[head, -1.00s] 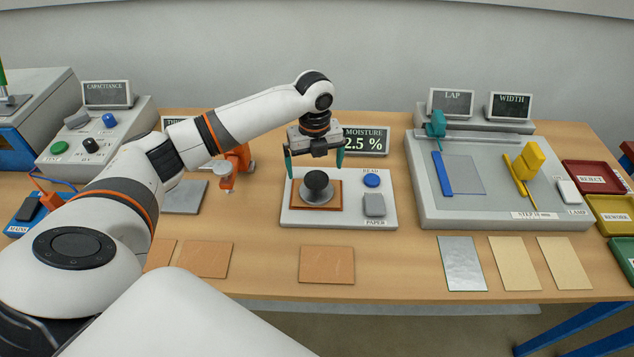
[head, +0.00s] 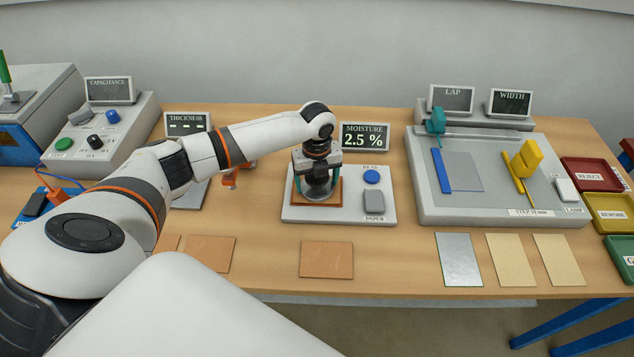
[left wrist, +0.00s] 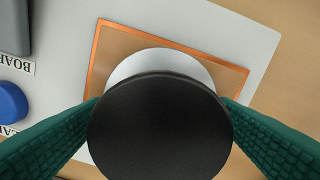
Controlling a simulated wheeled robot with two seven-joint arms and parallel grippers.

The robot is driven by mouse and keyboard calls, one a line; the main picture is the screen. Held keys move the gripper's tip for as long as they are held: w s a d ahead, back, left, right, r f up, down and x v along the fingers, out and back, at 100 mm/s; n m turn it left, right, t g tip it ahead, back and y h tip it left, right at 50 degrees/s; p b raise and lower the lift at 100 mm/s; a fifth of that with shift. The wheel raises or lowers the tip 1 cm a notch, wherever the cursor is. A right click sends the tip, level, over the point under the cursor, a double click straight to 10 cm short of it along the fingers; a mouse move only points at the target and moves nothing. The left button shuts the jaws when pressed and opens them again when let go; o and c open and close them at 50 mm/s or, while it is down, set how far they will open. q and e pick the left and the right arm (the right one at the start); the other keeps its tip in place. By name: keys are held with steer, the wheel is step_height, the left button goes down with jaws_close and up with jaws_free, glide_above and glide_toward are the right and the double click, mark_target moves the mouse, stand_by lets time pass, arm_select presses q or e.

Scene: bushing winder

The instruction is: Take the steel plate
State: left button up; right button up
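A round steel plate with a black knob (head: 318,178) sits on a copper-brown square (head: 300,197) on the moisture meter. My left gripper (head: 319,190) is directly over it, pointing down, with one green finger on each side of the knob. In the left wrist view the black knob (left wrist: 160,130) covers most of the pale disc (left wrist: 160,62), and the fingertips are partly hidden at the knob's edges. The fingers look apart, and no firm grip shows. A flat grey metallic sheet (head: 459,260) lies at the table's front right. My right gripper is out of view.
The moisture meter base (head: 352,213) has a blue button (head: 372,177) and a grey button (head: 374,202) right of the plate. An orange clamp (head: 232,178) stands to the left. A brown board (head: 327,260) lies in front. The lap and width station (head: 500,213) is at right.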

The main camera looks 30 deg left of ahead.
arm_select(q)
steer(key=shift+r, duration=0.1)
steer(key=c, duration=0.9)
